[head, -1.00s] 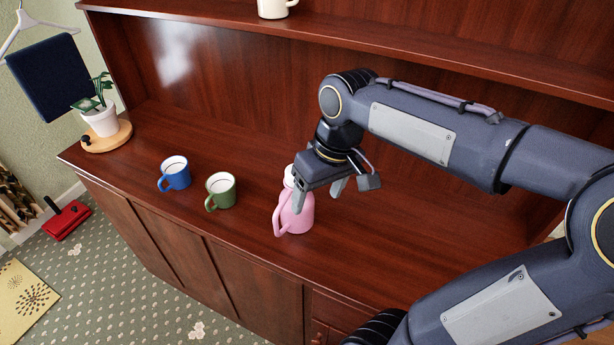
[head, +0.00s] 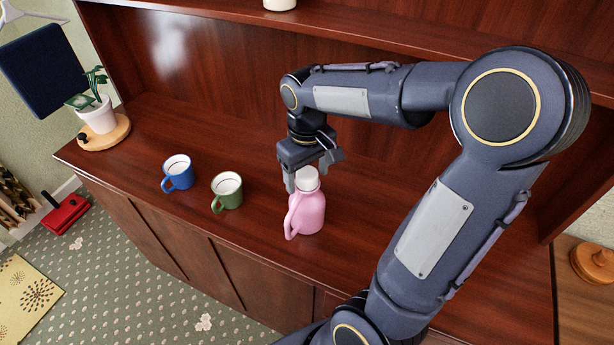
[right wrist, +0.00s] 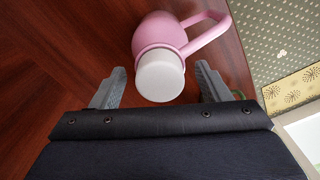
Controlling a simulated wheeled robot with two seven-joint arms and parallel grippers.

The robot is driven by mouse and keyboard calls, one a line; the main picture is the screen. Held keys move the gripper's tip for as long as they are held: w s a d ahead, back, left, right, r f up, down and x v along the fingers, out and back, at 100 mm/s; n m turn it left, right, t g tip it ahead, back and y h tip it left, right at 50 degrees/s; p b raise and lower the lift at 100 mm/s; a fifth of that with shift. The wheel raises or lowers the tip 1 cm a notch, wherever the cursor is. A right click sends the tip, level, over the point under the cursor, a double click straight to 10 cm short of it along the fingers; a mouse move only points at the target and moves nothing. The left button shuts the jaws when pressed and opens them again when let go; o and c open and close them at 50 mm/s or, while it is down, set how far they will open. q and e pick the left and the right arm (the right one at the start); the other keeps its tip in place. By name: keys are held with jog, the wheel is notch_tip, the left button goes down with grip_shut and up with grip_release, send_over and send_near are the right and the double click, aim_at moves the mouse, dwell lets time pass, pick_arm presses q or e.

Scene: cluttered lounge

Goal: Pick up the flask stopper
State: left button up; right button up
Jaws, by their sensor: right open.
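The flask stopper (head: 307,179) is a white cap on top of the pink flask (head: 307,213), which stands upright on the wooden sideboard. In the right wrist view the stopper (right wrist: 160,76) lies between and just beyond the two finger tips, with the pink flask (right wrist: 160,34) behind it. My right gripper (head: 307,180) is open and empty, its fingers pointing down at the stopper from above and behind. I cannot tell whether a finger touches the stopper. My left gripper is not in view.
A green mug (head: 228,191) and a blue mug (head: 178,173) stand left of the flask. A potted plant (head: 98,115) sits on a round wooden board at the far left. The upper shelf (head: 400,52) runs above and behind my right arm. The sideboard right of the flask is partly hidden by my arm.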

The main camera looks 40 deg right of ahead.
aim_at(308, 174)
jog(key=c, duration=1.2)
jog(key=shift+r, duration=0.1)
jog(key=shift+r, duration=0.5)
notch_tip(308, 174, up, 2)
jog(key=shift+s+r+b, duration=0.1)
jog(key=shift+r+b, duration=0.15)
jog(key=shift+b, duration=0.1)
jog(key=shift+s+a+r+p, duration=0.35)
jog(key=shift+s+a+r, duration=0.35)
jog(key=shift+s+r, duration=1.55)
jog(key=shift+s+a+r+p, duration=0.4)
jog(key=shift+s+a+r, duration=0.35)
jog(key=shift+s+r, duration=1.4)
jog(key=shift+s+a+r+p, duration=0.35)
jog(key=shift+s+a+r, duration=0.35)
jog(key=shift+s+r, duration=1.55)
